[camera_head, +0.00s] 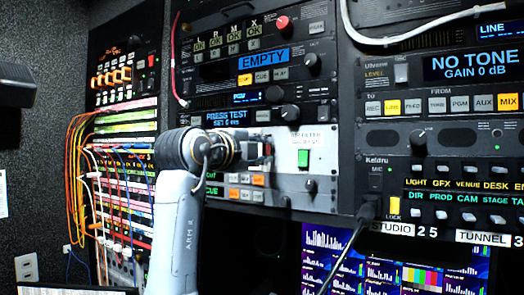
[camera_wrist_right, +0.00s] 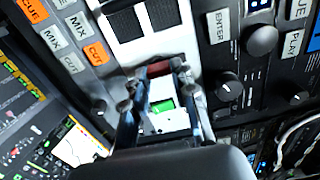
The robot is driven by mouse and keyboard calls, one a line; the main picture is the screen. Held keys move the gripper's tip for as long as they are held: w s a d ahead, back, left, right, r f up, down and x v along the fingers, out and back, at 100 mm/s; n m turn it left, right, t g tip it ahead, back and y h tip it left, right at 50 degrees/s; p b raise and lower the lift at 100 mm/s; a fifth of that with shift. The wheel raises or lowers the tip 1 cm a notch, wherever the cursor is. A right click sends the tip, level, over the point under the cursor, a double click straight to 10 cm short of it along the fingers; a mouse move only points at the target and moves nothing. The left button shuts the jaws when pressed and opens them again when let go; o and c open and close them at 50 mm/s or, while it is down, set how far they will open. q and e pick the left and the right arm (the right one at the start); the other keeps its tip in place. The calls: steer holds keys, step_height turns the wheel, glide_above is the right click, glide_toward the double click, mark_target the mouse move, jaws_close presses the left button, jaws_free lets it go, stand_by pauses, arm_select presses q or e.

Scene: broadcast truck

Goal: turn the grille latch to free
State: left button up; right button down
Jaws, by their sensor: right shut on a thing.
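My right gripper (camera_head: 266,151) reaches in from below in the head view and meets the pale panel (camera_head: 322,150) with the green button (camera_head: 303,158). In the right wrist view its two fingers (camera_wrist_right: 159,72) close around a small part with a red top, which I take to be the grille latch (camera_wrist_right: 158,67). The fingers hide most of it, so its angle is unclear. Dark grille squares (camera_wrist_right: 163,14) lie just above the fingertips in the wrist view. The green button shows between the fingers there (camera_wrist_right: 162,105). My left gripper is not in view.
A black knob (camera_head: 310,185) sits below the green button. Patch cables (camera_head: 75,160) hang at the left rack. Another black cable (camera_head: 352,245) runs down from a plug at the right. Knobs and buttons crowd the panels around the gripper.

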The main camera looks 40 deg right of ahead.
steer(key=c, duration=1.1)
jaws_free()
steer(key=v, duration=1.2)
